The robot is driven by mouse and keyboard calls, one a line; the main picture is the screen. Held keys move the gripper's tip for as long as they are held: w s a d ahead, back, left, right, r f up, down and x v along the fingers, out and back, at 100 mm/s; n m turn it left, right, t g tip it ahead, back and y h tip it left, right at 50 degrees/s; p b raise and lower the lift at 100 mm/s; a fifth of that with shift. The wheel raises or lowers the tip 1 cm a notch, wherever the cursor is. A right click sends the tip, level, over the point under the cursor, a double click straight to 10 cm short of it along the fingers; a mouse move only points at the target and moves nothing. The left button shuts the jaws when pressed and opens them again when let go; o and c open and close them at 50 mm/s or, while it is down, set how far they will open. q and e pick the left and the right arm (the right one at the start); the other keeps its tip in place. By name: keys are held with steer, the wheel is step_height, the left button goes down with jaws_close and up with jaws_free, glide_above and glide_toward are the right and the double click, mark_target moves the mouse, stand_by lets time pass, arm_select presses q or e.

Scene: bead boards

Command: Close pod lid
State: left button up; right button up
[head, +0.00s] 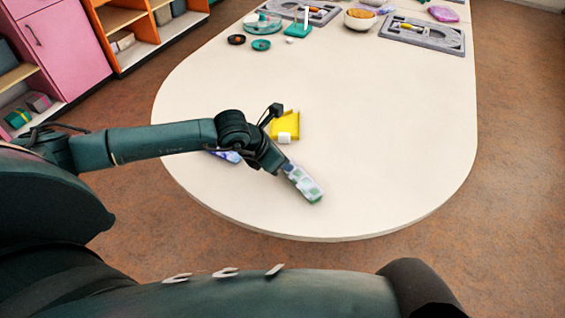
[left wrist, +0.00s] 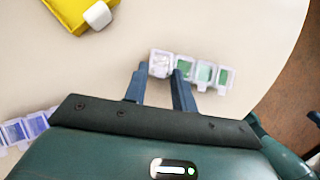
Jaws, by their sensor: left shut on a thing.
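A clear pod case (head: 303,183) with a row of small compartments lies near the table's front edge. It also shows in the left wrist view (left wrist: 204,73), where one end compartment holds white contents and the others show green. My left gripper (left wrist: 160,72) is shut on the pod case, its two fingers on either side of the white-filled end compartment. I cannot tell which lids are open. My right gripper is not in view.
A yellow item (head: 285,122) with a white block (head: 284,137) lies behind the gripper. A blue case (head: 228,155) is partly hidden under my left arm; it also shows in the left wrist view (left wrist: 24,128). Grey boards (head: 424,36) and dishes stand far back. The table's middle and right are clear.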

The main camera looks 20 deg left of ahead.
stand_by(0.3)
arm_select(q)
steer(key=o, duration=0.7)
steer(key=shift+c, duration=0.2)
steer(key=shift+r, duration=0.1)
steer(key=v, duration=1.3)
steer(key=shift+b, duration=0.3)
steer(key=shift+s, duration=0.1)
